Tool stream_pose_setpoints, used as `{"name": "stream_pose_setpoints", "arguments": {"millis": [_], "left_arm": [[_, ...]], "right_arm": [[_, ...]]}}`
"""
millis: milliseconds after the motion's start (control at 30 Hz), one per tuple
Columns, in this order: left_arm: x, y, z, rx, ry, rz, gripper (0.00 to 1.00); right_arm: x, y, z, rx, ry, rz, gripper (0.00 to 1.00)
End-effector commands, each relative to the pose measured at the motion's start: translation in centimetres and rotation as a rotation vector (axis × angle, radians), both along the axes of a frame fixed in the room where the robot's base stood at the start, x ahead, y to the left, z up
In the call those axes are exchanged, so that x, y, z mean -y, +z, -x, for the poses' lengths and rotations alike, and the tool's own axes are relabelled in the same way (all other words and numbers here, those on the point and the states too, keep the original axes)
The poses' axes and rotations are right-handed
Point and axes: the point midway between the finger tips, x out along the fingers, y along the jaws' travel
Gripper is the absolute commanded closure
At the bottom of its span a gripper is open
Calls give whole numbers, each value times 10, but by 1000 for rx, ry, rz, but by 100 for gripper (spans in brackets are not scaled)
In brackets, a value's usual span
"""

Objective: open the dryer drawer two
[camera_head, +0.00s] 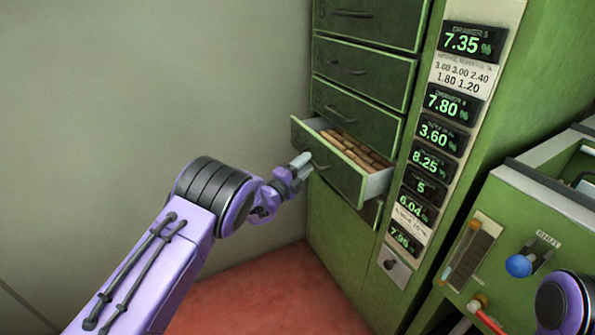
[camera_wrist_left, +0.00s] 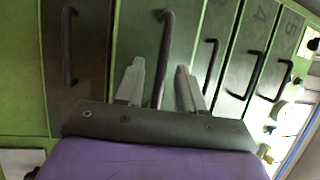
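The green dryer cabinet has a column of drawers with dark bar handles. One low drawer (camera_head: 343,168), below three others in the head view, stands pulled out with brown cork stoppers (camera_head: 357,148) inside. Its number is not readable. My left gripper (camera_head: 300,162) is at the front of this drawer, by its handle. In the left wrist view, the gripper's two grey fingers (camera_wrist_left: 160,84) are apart, one on each side of the drawer handle (camera_wrist_left: 165,45), with gaps showing. My right gripper is out of view.
Closed drawers (camera_head: 362,72) rise above the open one, and another drawer front (camera_head: 371,211) shows beneath it. A panel of lit percentage displays (camera_head: 436,132) stands right of them. A green machine with a blue knob (camera_head: 518,266) is at the right. The red floor (camera_head: 275,295) is clear.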

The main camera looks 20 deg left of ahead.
Motion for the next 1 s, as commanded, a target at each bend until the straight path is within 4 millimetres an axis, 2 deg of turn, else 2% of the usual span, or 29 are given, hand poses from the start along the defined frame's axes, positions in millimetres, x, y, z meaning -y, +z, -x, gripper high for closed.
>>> {"name": "stream_pose_setpoints", "arguments": {"millis": [200, 400, 533, 1000], "left_arm": [[-17, -8, 48, -4, 0, -3, 62], [-28, -15, 80, -2, 0, -2, 62], [-31, -15, 87, -1, 0, -1, 62], [-31, -16, 87, -13, -6, 29, 62]], "right_arm": [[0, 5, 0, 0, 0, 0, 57], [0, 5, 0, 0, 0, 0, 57], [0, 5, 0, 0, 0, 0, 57], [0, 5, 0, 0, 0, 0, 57]]}}
